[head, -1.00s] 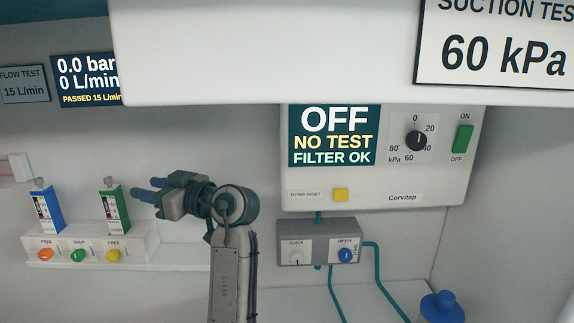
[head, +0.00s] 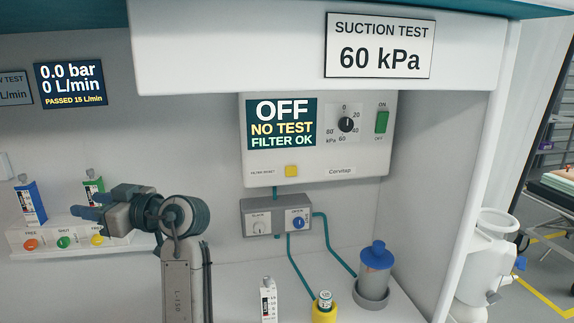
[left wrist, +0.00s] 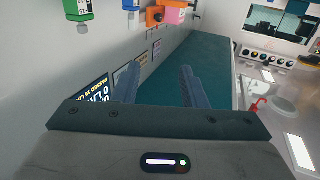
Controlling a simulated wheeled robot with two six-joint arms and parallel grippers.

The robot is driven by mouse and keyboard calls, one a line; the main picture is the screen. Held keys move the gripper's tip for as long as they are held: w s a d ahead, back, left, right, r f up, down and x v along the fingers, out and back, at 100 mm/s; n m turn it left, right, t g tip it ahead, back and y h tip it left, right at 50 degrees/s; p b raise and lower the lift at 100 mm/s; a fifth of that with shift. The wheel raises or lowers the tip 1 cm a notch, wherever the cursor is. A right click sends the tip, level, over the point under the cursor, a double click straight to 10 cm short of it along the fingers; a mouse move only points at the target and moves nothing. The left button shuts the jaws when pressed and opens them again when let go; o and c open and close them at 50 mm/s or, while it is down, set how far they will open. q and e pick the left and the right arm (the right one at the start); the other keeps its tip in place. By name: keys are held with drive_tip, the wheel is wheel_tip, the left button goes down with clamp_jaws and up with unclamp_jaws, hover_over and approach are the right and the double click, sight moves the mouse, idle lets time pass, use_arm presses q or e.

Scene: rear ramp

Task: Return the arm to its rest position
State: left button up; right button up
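My left arm (head: 186,275) rises from the bottom of the head view and bends to the left at its wrist. Its left gripper (head: 80,205) points left, in front of the shelf with the coloured knobs, and hides part of it. In the left wrist view the two fingers of the left gripper (left wrist: 158,80) stand apart with nothing between them, so it is open and empty. My right arm and gripper are not in view.
A suction unit (head: 330,150) reading OFF hangs on the back wall above a grey switch box (head: 275,218). A flowmeter shelf (head: 135,246) is at left. A blue-lidded canister (head: 375,262) and a yellow container (head: 324,311) stand on the worktop. A white overhang (head: 230,50) spans the top.

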use_arm(q)
drive_tip(key=s+a+f+m+t+h, duration=0.1)
drive_tip(key=s+f+m+t+h, duration=0.2)
drive_tip(key=f, duration=1.1)
drive_tip(key=s+f+m+h, duration=0.4)
drive_tip(key=f+m, duration=0.2)
drive_tip(key=f, duration=0.8)
drive_tip(key=s+d+f+m+g+h, duration=0.1)
drive_tip(key=s+d+f+m+h, duration=0.35)
drive_tip(key=s+f, duration=0.55)
drive_tip(key=s+d+f+m+g+h, duration=0.2)
drive_tip(key=s+d+f+m+h, duration=0.35)
drive_tip(key=s, duration=0.95)
wheel_tip(320, 180, down, 30)
drive_tip(key=a+n, duration=0.2)
drive_tip(key=a, duration=0.1)
drive_tip(key=s+a+f+g, duration=0.1)
drive_tip(key=s+f+g, duration=0.1)
drive_tip(key=s+f, duration=1.5)
wheel_tip(320, 180, down, 3)
drive_tip(key=shift+r+n, duration=0.2)
drive_tip(key=shift+n, duration=0.1)
